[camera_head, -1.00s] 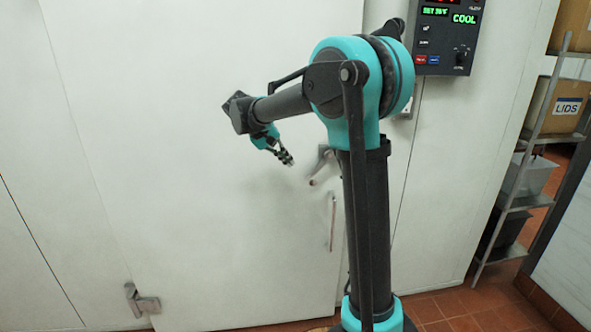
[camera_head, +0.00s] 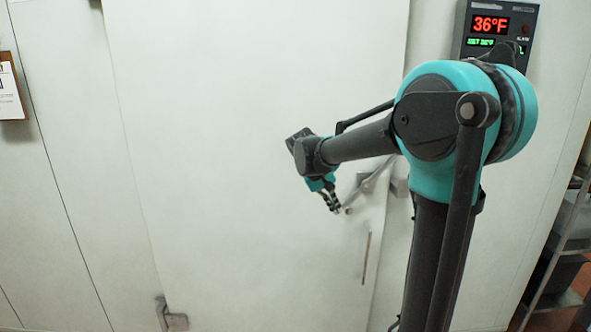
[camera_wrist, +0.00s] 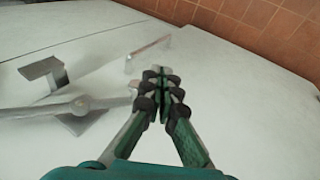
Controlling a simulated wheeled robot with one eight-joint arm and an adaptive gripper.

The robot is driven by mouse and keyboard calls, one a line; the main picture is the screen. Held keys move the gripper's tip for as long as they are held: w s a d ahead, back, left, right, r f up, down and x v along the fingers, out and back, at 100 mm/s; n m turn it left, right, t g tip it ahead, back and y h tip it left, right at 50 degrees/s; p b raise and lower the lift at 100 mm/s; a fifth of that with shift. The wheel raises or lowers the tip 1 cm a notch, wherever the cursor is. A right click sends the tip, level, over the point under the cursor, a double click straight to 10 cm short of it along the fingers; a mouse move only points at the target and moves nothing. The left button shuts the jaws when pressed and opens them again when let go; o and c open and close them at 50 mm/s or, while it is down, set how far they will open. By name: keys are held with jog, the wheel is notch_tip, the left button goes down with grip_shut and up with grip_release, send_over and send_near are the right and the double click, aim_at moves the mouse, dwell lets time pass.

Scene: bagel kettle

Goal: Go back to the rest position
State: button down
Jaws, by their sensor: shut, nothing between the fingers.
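My gripper (camera_head: 334,206) hangs in front of the white door, at the end of my bent arm. Its fingertips are together in the wrist view (camera_wrist: 161,74), with nothing between them. The metal latch lever (camera_head: 372,182) is just right of the fingers in the head view. In the wrist view the lever (camera_wrist: 45,109) lies left of the fingers, and its end comes close to them. I cannot tell whether they touch. The gripper partly hides the lever's end.
The white door (camera_head: 240,150) fills the middle, with a hinge (camera_head: 172,318) low on its left. A thin metal bar (camera_head: 366,256) is below the latch. A clipboard (camera_head: 10,92) hangs left; a metal shelf (camera_head: 560,255) stands right.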

jog(key=s+d+f+t+y, duration=0.1)
jog(key=s+d+f+y, duration=0.1)
jog(key=s+f, duration=0.7)
jog(key=s+d+f+t+y, duration=0.1)
jog(key=s+d+f+y, duration=0.1)
jog(key=s+f, duration=0.7)
jog(key=s+y, duration=0.1)
jog(key=s, duration=0.4)
jog(key=shift+s+d+m, duration=0.25)
jog(key=shift+m, duration=0.15)
